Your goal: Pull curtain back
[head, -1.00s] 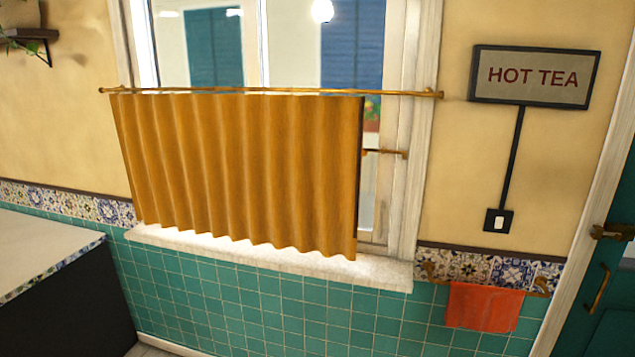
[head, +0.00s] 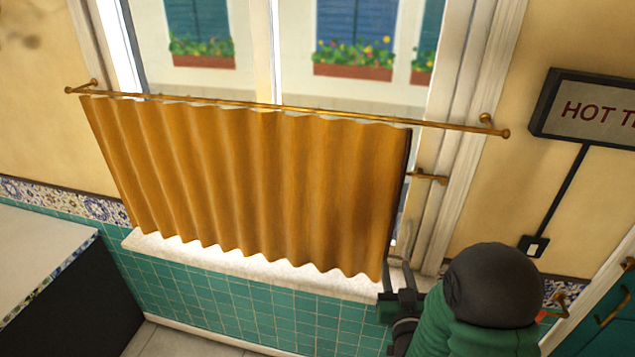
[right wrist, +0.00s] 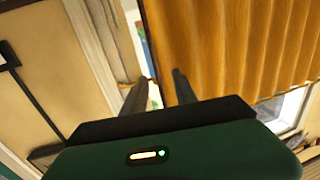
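The mustard-yellow curtain (head: 250,190) hangs from a brass rod (head: 300,109) across the lower window, spread over most of its width. My right gripper (head: 398,277) is at the curtain's lower right edge, just above the sill. In the right wrist view its two fingers (right wrist: 158,88) are apart, one over the curtain (right wrist: 235,45) and one over the window frame. The curtain's edge shows between them in the picture; I cannot tell whether either finger touches it. My left gripper is not in view.
The white sill (head: 240,262) lies below the curtain. A brass window handle (head: 428,177) sticks out right of the curtain. The HOT TEA sign (head: 590,108) hangs on the right wall. A counter (head: 45,250) stands at the left.

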